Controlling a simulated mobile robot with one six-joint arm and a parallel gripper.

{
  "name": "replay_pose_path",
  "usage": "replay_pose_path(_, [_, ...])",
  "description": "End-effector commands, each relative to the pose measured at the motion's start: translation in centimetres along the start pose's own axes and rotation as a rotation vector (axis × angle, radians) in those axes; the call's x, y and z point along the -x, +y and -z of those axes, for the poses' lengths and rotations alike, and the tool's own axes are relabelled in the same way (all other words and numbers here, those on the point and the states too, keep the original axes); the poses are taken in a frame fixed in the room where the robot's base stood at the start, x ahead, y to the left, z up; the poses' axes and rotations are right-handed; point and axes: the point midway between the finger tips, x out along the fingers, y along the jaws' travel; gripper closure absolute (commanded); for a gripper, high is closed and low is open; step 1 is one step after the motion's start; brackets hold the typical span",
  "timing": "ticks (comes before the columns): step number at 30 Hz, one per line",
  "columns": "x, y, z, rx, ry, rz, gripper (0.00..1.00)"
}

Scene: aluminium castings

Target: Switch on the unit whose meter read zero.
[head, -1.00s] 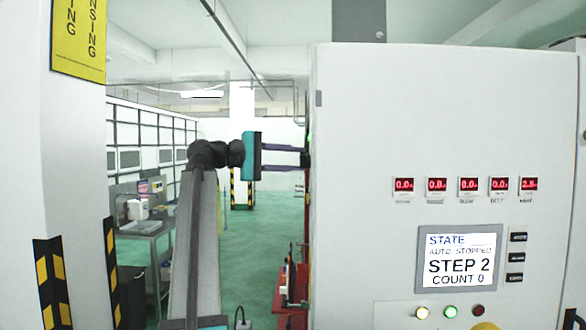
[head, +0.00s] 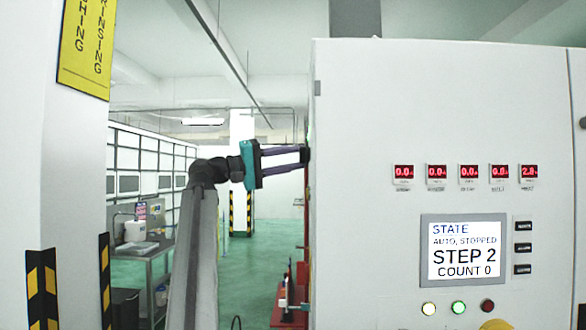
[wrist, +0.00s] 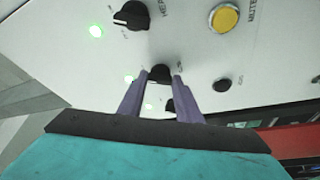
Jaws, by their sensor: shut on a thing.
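A grey-white cabinet (head: 430,110) stands at right in the head view. Its front has a row of several red meters (head: 467,172). The four on the left appear to read 0.0 and the rightmost (head: 528,171) about 2.8; their labels are too small to read. My gripper (head: 304,156) reaches to the cabinet's left side. In the wrist view my gripper's purple fingers (wrist: 160,78) are shut on a black rotary knob (wrist: 160,71) on a white panel. A green lamp (wrist: 129,78) glows left of it. The knob's label is mostly hidden.
Another black knob (wrist: 131,15), a lit green lamp (wrist: 96,31), a yellow button (wrist: 224,17) and a small black button (wrist: 222,85) are close by. The cabinet screen (head: 466,250) reads AUTO, STOPPED, STEP 2, COUNT 0. A striped pillar (head: 70,150) stands at left.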

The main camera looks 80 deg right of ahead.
Motion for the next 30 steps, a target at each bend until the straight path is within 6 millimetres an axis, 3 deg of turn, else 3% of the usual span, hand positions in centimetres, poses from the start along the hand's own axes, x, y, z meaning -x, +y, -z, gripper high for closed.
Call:
replay_pose_path(21, [-0.02,0.18,0.28,-0.069,0.007,-0.032,0.91])
replay_pose_path(22, [-0.02,0.19,0.27,-0.069,0.006,-0.032,0.64])
replay_pose_path(24, [-0.01,0.18,0.24,-0.068,0.005,-0.032,0.52])
replay_pose_path(30, [0.02,0.08,0.16,-0.068,0.004,-0.030,0.50])
